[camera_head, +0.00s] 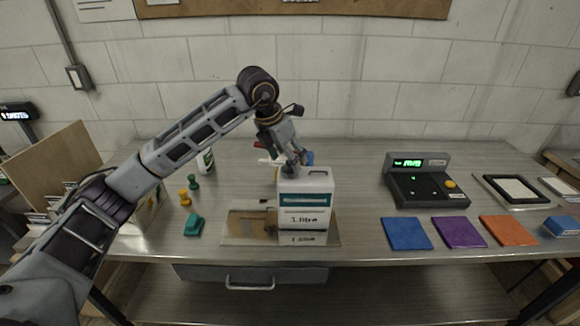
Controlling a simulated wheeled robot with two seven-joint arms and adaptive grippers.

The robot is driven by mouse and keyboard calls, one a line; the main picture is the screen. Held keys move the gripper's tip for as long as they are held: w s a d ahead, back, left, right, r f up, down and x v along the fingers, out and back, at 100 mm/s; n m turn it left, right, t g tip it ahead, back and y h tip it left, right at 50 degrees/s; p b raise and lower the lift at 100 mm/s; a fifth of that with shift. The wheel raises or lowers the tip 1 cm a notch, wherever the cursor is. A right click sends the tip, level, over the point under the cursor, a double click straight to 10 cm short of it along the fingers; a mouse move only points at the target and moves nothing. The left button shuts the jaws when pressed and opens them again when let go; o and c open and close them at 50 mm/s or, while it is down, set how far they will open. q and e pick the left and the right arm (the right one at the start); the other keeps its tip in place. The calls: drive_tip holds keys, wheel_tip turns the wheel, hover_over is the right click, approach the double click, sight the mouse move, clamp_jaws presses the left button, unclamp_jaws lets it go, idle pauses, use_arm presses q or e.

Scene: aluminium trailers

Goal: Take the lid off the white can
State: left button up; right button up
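The white can (304,211) is boxy, with a teal label band and "1 litre" printed on its front. It stands upright on the right part of a flat tray (235,240) in the middle of the bench. My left arm reaches in from the left, and my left gripper (291,160) points down at the top left of the can. The gripper covers the spot where a lid would sit, so I cannot tell the lid from the fingers or whether they are closed on it. My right gripper is not in view.
Yellow (185,197) and green (193,182) pegs and a teal block (194,225) lie left of the tray. A dark device with a green display (426,189) stands right. Blue (406,233), purple (459,232) and orange (508,230) pads line the front. Bare bench separates the can and device.

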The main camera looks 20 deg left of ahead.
use_arm(q)
drive_tip(key=shift+x, duration=1.25)
drive_tip(key=c, duration=0.9)
